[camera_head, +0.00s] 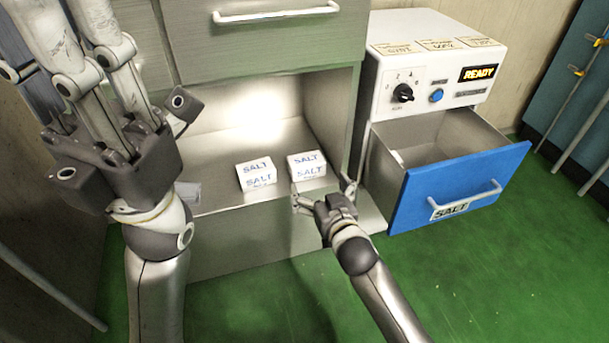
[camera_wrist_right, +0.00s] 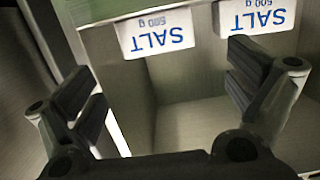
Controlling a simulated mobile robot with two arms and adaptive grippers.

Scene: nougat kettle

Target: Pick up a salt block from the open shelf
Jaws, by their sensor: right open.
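Two white salt blocks with blue lettering sit side by side on the open shelf (camera_head: 215,160). The left block (camera_head: 256,174) and the right block (camera_head: 306,166) also show in the right wrist view, with their lettering upside down; there the right block (camera_wrist_right: 155,35) is at top middle and the left block (camera_wrist_right: 256,17) at top right. My right gripper (camera_head: 320,190) is open and empty at the shelf's front edge, just in front of the right block. My left gripper (camera_head: 125,150) is raised close to the camera at left; its opening is unclear.
A white machine (camera_head: 425,50) with a knob, a blue button and a READY display stands right of the shelf. Its blue-fronted SALT drawer (camera_head: 460,188) is pulled out beside my right gripper. A handled drawer front (camera_head: 275,40) is above the shelf. Green floor is clear in front.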

